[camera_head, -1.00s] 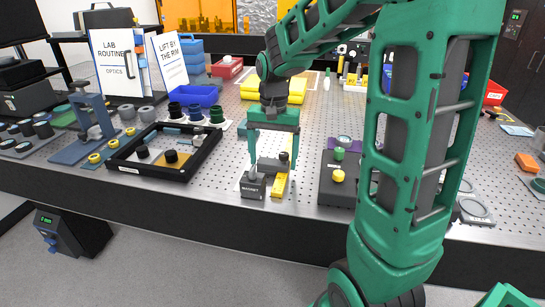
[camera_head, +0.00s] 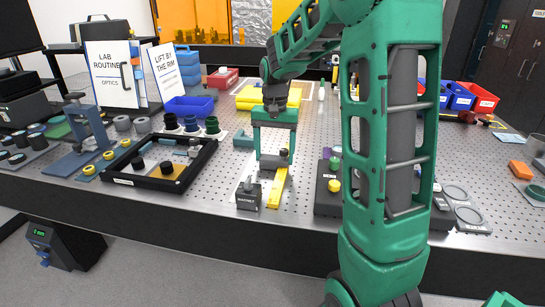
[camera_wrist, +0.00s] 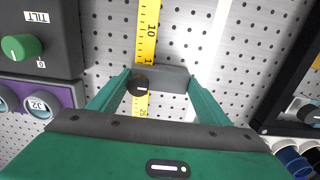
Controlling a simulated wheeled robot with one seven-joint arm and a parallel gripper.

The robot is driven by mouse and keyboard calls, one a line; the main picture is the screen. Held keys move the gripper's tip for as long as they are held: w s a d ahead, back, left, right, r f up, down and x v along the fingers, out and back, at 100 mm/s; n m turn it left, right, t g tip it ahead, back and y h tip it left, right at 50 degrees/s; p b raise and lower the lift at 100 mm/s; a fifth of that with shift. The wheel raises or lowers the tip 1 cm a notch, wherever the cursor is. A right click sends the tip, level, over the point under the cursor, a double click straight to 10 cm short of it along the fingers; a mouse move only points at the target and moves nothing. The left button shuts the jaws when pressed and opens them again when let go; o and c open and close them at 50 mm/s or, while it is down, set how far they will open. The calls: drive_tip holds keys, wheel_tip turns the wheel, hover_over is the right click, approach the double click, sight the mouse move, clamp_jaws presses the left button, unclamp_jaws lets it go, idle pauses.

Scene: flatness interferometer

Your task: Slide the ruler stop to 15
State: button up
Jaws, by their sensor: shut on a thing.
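The yellow ruler (camera_head: 277,188) lies on the perforated table, its near end by a dark block marked MAGNET (camera_head: 248,195). The stop is a dark grey block with a black knob (camera_head: 283,153), sitting across the ruler. In the wrist view the stop (camera_wrist: 172,78) covers part of the ruler (camera_wrist: 148,30). The 10 mark shows above it and a partly hidden number starting with 1 is at its upper edge. My gripper (camera_wrist: 158,80) has its green fingers at both ends of the stop, shut on it. My gripper (camera_head: 274,160) stands upright over the ruler in the head view.
A black-framed tray (camera_head: 125,180) is left of the ruler. A dark box with a yellow knob (camera_head: 327,200) is to the right, close to my arm. It also shows in the wrist view with a green TILT knob (camera_wrist: 22,48).

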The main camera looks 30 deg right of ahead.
sight(273, 157)
drive_tip(key=shift+w+a, duration=0.1)
drive_tip(key=o, duration=1.5)
drive_tip(key=shift+r, duration=0.1)
wheel_tip(273, 157, up, 11)
drive_tip(key=shift+f, duration=0.2)
